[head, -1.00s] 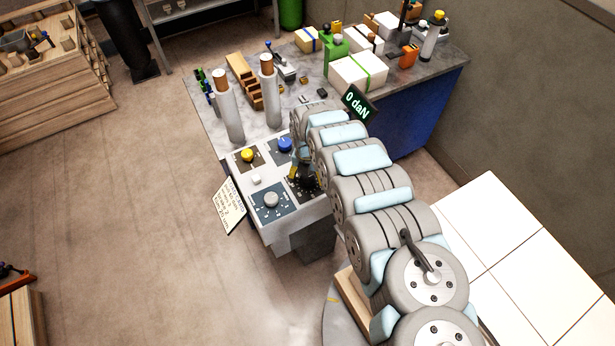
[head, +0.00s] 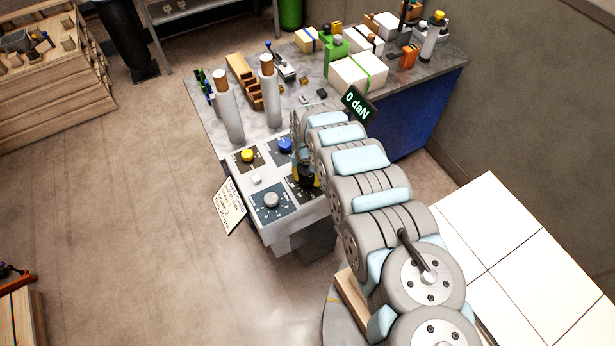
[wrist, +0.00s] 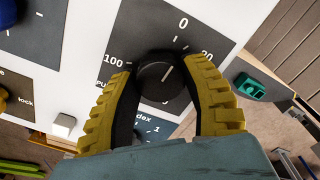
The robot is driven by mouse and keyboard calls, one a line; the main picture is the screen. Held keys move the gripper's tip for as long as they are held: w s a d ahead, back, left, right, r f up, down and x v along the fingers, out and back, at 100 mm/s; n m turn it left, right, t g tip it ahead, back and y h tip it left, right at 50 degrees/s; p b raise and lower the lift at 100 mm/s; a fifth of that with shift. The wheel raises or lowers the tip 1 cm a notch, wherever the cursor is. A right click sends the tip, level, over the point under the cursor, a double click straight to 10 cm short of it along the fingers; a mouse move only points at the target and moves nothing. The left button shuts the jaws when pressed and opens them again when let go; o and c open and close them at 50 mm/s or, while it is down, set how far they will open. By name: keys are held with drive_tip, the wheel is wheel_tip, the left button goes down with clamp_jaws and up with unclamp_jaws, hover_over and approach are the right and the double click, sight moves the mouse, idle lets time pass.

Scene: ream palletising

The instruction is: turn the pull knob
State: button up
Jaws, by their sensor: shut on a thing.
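The pull knob (wrist: 160,80) is a round black knob with a pale pointer line, on a dark dial plate marked 0, 20 and 100 in the wrist view. The pointer slants up and to the right, between the 0 and 20 marks in the picture. My gripper (wrist: 163,82) has its two yellow ridged fingers closed on opposite sides of the knob. In the head view my gripper (head: 306,178) is at the panel's right side, and the knob is mostly hidden there.
The control panel (head: 263,179) also carries a yellow knob (head: 247,155), a blue knob (head: 285,145), a grey knob (head: 271,199) and a white button (head: 256,179). A display (head: 357,103) reads 0 daN. Two tall grey cylinders with brown tops stand behind the panel.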

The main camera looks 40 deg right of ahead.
drive_tip(key=m+p, duration=0.1)
drive_tip(key=m, duration=0.2)
drive_tip(key=shift+a+m, duration=0.1)
drive_tip(key=shift+m, duration=0.3)
drive_tip(key=m, duration=0.3)
drive_tip(key=shift+m, duration=0.4)
drive_tip(key=m, duration=1)
drive_tip(key=shift+f+m+b, duration=0.1)
drive_tip(key=shift+m+b, duration=0.25)
drive_tip(key=shift+m, duration=0.05)
drive_tip(key=m, duration=0.3)
drive_tip(key=shift+m, duration=0.3)
drive_tip(key=m, duration=0.6)
drive_tip(key=shift+b, duration=0.35)
drive_tip(key=shift+m, duration=0.4)
